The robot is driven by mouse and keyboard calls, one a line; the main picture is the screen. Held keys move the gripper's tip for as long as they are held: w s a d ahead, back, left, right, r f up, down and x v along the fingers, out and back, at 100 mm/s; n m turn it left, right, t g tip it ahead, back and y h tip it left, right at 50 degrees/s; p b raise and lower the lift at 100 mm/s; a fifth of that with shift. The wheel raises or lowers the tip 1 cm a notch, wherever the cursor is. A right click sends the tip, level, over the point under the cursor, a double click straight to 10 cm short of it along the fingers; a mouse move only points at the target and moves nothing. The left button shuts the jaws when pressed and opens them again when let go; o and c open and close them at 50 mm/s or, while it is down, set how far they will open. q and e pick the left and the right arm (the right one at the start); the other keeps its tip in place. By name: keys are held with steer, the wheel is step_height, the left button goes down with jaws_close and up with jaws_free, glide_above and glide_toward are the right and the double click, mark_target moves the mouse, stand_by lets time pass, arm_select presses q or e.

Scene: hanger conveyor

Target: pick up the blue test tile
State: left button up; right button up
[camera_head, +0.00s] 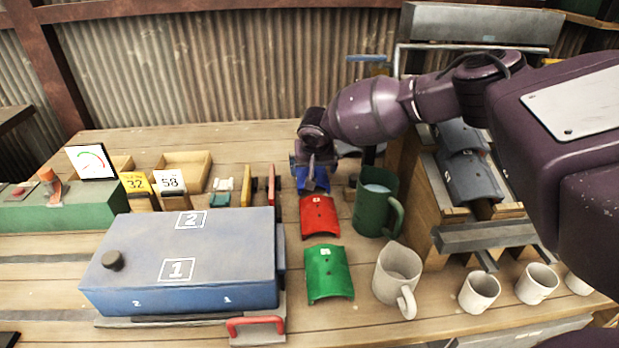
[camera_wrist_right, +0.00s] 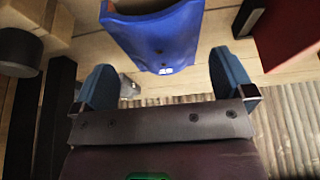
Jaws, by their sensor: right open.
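The blue test tile (camera_head: 315,181) is a curved blue piece on the table, in line behind the red tile (camera_head: 319,216) and the green tile (camera_head: 328,272). My right gripper (camera_head: 312,168) is over it in the head view and hides part of it. In the right wrist view, the blue tile (camera_wrist_right: 160,38) lies ahead of and between the two blue fingers of my right gripper (camera_wrist_right: 165,88). The jaws are open with nothing between the fingertips that I can see gripped. My left gripper is not in view.
A green mug (camera_head: 371,209) stands close right of the tiles, with a white mug (camera_head: 396,272) nearer. A blue box (camera_head: 230,245) is to the left. A sloped rack with grey tiles (camera_head: 468,175) stands at right. A corrugated wall is behind.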

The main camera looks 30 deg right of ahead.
steer(key=b+x, duration=0.2)
steer(key=x, duration=0.2)
steer(key=shift+w+d+f, duration=0.15)
steer(key=shift+w+f, duration=0.25)
steer(key=shift+f, duration=0.05)
steer(key=c, duration=0.7)
